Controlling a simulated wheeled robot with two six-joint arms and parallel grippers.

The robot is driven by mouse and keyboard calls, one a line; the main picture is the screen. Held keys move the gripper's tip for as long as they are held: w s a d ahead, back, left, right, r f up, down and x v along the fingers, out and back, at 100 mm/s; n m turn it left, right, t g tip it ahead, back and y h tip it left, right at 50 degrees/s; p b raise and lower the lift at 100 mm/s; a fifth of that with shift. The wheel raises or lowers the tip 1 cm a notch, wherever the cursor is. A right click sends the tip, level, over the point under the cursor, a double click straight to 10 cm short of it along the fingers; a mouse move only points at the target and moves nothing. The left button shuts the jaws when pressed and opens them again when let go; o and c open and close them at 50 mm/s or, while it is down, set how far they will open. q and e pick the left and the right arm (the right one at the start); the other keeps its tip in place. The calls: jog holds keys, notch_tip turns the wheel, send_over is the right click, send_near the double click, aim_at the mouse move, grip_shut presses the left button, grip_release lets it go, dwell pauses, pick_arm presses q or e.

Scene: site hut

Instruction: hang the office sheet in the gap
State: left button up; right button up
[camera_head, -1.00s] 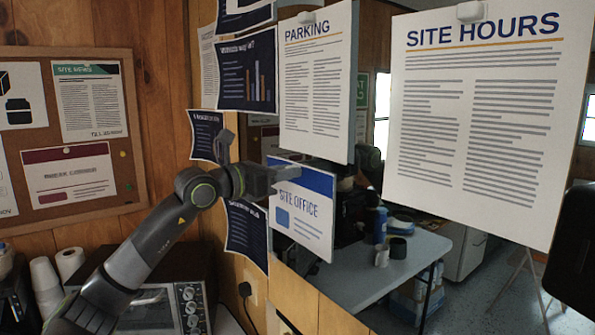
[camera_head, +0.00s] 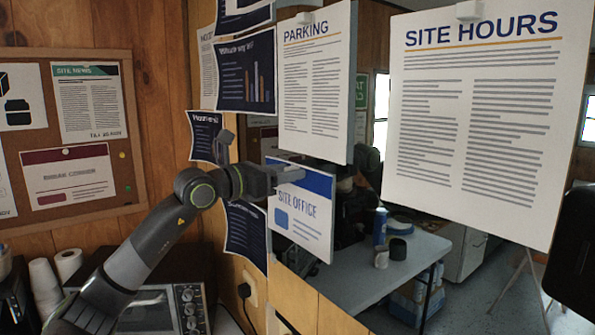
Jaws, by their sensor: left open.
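The office sheet (camera_head: 304,222), white with a blue band and the words SITE OFFICE, hangs upright and slightly tilted just below the parking sheet (camera_head: 316,95). My left gripper (camera_head: 298,176) is open at the sheet's upper left edge, its fingers in front of the blue band and hiding part of it. Whether the fingers touch the sheet I cannot tell. The site hours sheet (camera_head: 471,125) hangs to the right, with a gap between it and the parking sheet. What holds the office sheet up is hidden. My right gripper does not show.
Dark sheets (camera_head: 248,75) hang close to the left of my gripper. A cork board (camera_head: 130,165) is on the wooden wall at the left. Behind, a table (camera_head: 385,275) carries a blue bottle (camera_head: 380,226) and cups. A dark shape fills the right edge.

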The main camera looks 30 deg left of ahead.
pick_arm(q)
jog(key=b+v, duration=1.7)
jog(key=b, duration=0.4)
jog(key=shift+b, duration=0.35)
jog(key=shift+s+a+f, duration=0.1)
jog(key=shift+s+a, duration=0.05)
